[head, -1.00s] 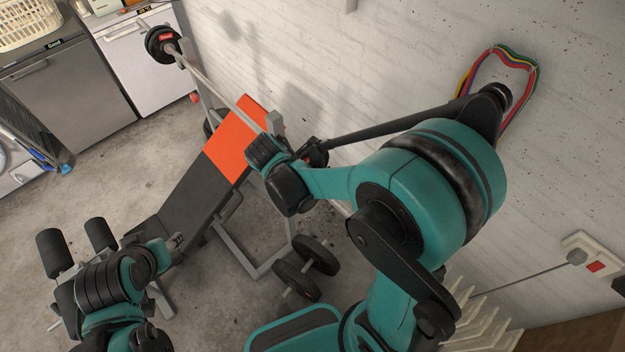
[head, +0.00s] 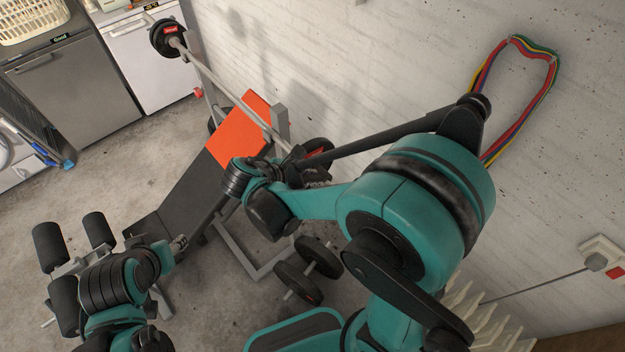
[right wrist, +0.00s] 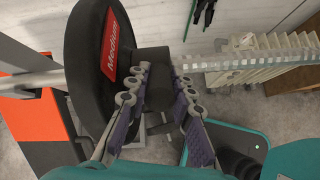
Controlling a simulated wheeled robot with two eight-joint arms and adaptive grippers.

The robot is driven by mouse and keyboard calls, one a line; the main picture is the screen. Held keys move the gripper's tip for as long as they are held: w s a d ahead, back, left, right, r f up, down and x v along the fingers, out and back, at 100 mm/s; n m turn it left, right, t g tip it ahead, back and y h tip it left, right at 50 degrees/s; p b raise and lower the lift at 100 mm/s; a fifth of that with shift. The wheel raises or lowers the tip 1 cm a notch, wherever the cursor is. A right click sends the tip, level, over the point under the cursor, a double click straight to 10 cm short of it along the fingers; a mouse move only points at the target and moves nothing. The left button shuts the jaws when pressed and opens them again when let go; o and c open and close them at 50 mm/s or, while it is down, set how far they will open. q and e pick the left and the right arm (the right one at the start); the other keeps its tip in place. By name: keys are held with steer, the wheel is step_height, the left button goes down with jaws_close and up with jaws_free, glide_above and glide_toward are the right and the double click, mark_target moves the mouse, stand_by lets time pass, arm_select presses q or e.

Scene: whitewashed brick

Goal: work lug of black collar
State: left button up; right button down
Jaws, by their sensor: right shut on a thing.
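The black collar (right wrist: 152,60) shows in the right wrist view as a dark block against the black weight plate (right wrist: 103,68) with its red "Medium" label. My right gripper (right wrist: 163,80) is shut on a dark part of the collar, which I take to be its lug; the fingers hide much of it. In the head view, my right gripper (head: 312,170) is at the near end of the barbell, just in front of the plate (head: 320,148), and the collar cannot be made out there. My left gripper (head: 180,243) is low at the left, beside the bench; its jaws are too small to read.
The barbell (head: 215,80) lies across the rack above the orange and black bench (head: 238,130), with another plate (head: 167,38) at its far end. A dumbbell (head: 308,270) is on the floor below. Coloured bands (head: 520,105) hang on the brick wall close to my right arm.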

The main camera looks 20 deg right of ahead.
steer(key=shift+w+a, duration=0.1)
steer(key=shift+w, duration=0.05)
steer(key=c, duration=1.7)
jaws_free()
steer(key=o, duration=0.4)
steer(key=shift+w, duration=0.1)
steer(key=shift+o, duration=0.2)
steer(key=v, duration=1.2)
steer(key=shift+f, duration=0.1)
